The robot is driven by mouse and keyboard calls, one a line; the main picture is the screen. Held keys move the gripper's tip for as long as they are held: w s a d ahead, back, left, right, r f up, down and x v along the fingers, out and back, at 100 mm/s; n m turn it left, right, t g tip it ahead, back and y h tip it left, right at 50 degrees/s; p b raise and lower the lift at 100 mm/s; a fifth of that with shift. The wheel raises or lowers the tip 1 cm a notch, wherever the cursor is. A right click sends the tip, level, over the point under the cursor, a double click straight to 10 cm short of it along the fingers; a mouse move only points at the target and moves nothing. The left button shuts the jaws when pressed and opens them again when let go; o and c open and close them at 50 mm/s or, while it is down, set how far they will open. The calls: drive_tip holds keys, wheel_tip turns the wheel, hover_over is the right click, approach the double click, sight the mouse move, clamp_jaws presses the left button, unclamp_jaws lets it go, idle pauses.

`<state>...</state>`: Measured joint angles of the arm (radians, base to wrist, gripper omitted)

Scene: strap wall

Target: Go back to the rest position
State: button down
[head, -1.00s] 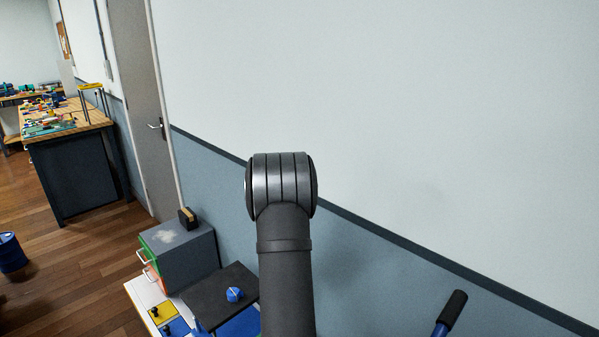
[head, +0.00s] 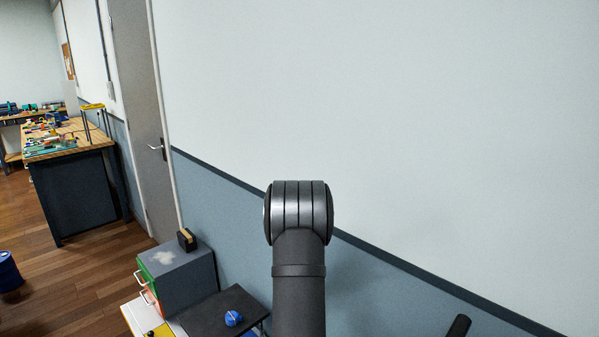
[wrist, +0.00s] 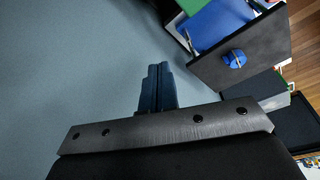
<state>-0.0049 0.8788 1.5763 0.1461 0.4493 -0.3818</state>
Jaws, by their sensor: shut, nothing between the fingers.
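My gripper (wrist: 158,75) shows in the wrist view with its two dark fingers together and nothing between them. It is over the blue-grey lower wall, apart from the things at the right. The gripper is not visible in the head view, where my own dark arm link rises at the middle.
A grey cabinet (head: 188,285) with a black and tan block (head: 187,239) on top stands at lower left. Beside it, a dark board (head: 212,315) carries a blue knob-like object (head: 233,318). A workbench (head: 85,185) and blue drum (head: 9,271) are farther left. The upper wall (head: 400,110) is bare.

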drive_tip(key=s+a+f, duration=0.2)
drive_tip(key=s+a, duration=0.8)
wheel_tip(320, 180, up, 8)
wheel_tip(320, 180, down, 8)
wheel_tip(320, 180, up, 8)
drive_tip(key=shift+w+d+f, duration=0.15)
drive_tip(key=shift+w+d, duration=0.05)
idle(1.3)
